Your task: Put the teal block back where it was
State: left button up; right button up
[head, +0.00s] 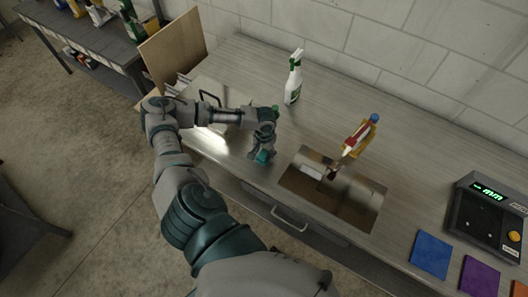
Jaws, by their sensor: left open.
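My left gripper (262,153) points down at the worktop, just left of the sink-like recess, and is open. A small teal patch shows at its fingertips. It may be the teal block or part of the gripper, whose arm has teal parts too; I cannot tell which. No other teal block shows clearly. A blue square (431,254) and a purple square (480,278) lie flat at the right front of the worktop. My right gripper is not in view.
The recess (374,208) is sunk in the worktop (330,108). A red, white and yellow item with a blue top (358,138) stands at its back edge. A spray bottle (293,80) stands behind my gripper. A device with a green display (487,219) is at right.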

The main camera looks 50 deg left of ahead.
aim_at(264, 153)
pick_arm(q)
notch_tip(264, 153, up, 12)
dwell(0.4)
jog(key=shift+s+f, duration=0.1)
jog(key=shift+f, duration=0.05)
dwell(0.3)
